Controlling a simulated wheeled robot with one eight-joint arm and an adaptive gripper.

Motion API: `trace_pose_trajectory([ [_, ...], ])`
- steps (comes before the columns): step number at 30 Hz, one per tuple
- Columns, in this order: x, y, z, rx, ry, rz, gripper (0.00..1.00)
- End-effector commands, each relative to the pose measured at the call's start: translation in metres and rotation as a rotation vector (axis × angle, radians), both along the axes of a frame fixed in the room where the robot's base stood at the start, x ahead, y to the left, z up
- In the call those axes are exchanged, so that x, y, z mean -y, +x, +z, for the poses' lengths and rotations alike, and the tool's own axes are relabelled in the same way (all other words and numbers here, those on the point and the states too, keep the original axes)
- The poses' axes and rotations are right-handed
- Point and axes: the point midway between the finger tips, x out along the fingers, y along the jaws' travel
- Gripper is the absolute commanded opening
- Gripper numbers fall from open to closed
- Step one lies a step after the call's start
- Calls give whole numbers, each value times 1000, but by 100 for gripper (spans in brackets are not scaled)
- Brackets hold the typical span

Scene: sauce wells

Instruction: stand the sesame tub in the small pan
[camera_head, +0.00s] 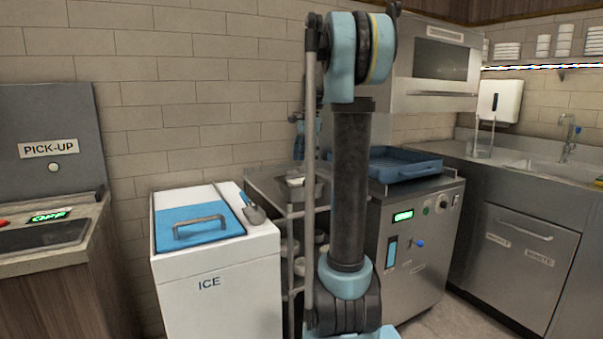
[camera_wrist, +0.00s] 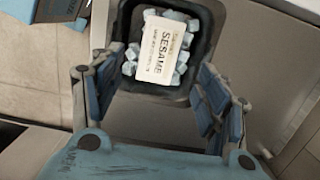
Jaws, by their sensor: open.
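In the wrist view a cream rectangular top marked SESAME (camera_wrist: 167,47), which I take for the sesame tub, sits amid pale blue ice cubes. A dark-walled pan (camera_wrist: 118,40) surrounds it; whether the tub's base rests on the ice is hidden. My gripper (camera_wrist: 155,80) is open and empty, with its fingers spread on either side of the pan's near end. I cannot tell their height above it. In the head view a small metal pan (camera_head: 319,190) with something pale in it stands on the cart, partly behind my arm.
A white ice chest (camera_head: 215,285) with a blue lid and a scoop stands left of the cart. A steel machine with a blue tray (camera_head: 402,166) stands at right. The pick-up counter (camera_head: 50,262) is at far left, the sink (camera_head: 545,170) at far right.

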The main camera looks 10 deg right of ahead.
Motion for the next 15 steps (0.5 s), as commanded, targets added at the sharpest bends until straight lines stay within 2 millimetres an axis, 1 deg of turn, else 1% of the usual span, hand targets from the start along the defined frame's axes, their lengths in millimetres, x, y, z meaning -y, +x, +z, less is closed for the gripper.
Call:
trace_pose_trajectory([
  [3, 2, 1, 15, 0, 0, 0, 68],
  [6, 3, 1, 22, 0, 0, 1, 68],
  [12, 3, 0, 26, 0, 0, 3, 68],
  [15, 2, -8, 24, 8, -2, 24, 68],
])
